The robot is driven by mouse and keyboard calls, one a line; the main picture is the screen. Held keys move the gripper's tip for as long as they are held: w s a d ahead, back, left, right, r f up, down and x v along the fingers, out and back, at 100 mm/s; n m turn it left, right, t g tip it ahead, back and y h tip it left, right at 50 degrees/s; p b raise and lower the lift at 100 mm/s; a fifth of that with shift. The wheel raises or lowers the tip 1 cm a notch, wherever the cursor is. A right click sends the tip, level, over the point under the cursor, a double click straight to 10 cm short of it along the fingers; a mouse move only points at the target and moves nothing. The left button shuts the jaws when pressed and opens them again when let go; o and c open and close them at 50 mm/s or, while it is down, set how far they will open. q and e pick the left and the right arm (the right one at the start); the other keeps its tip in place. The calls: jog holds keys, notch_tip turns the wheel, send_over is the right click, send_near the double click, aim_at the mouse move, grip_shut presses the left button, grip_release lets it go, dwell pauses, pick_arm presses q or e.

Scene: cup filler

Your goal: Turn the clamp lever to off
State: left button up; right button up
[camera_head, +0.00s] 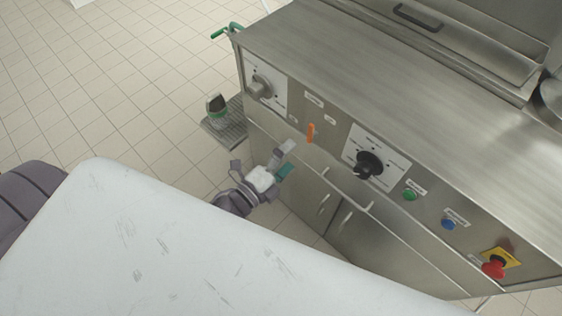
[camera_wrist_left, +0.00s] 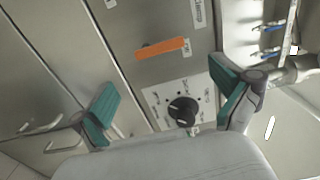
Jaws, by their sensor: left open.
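The orange clamp lever (camera_head: 311,132) is on the steel front panel of the machine, between two dials, and points roughly up and down in the head view. In the left wrist view the lever (camera_wrist_left: 162,47) lies nearly level, beyond the fingers, with a small label beside it. My left gripper (camera_head: 287,160) is open and empty, in front of the panel, below and left of the lever. In the left wrist view its green-padded fingers (camera_wrist_left: 166,95) are spread wide and do not touch the lever. My right gripper is not in view.
A left dial (camera_head: 261,87) and a black dial (camera_head: 369,165) flank the lever. Green (camera_head: 410,195) and blue (camera_head: 448,224) buttons and a red emergency stop (camera_head: 494,268) are farther right. Door handles (camera_head: 346,222) stick out below. Open tiled floor (camera_head: 130,80) is at left.

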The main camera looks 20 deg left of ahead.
pick_arm(q)
jog(key=v, duration=0.3)
jog(key=shift+s+a, duration=0.1)
jog(key=shift+s, duration=0.15)
jog(key=s+a+f+n+g+y, duration=0.1)
jog(key=s+f+n+g, duration=0.2)
jog(key=f, duration=0.7)
jog(key=s+a+f+n+g+y, duration=0.2)
jog(key=s+f+n, duration=0.15)
jog(key=f, duration=0.55)
jog(key=s+a+f+n+g+y, duration=0.15)
jog(key=f+n, duration=0.35)
jog(key=f, duration=0.5)
jog(key=s+a+f+n+g+y, duration=0.1)
jog(key=s+f+n+g, duration=0.3)
jog(key=s+f, duration=0.4)
jog(key=s+a+f+n+g, duration=0.2)
jog(key=s+f+n+g, duration=0.2)
jog(key=s+f, duration=0.4)
jog(key=s+g, duration=0.1)
jog(key=s, duration=0.6)
jog(key=shift+a+y, duration=0.25)
jog(key=shift+y, duration=0.1)
jog(key=shift+s+g, duration=0.1)
jog(key=shift+g, duration=0.15)
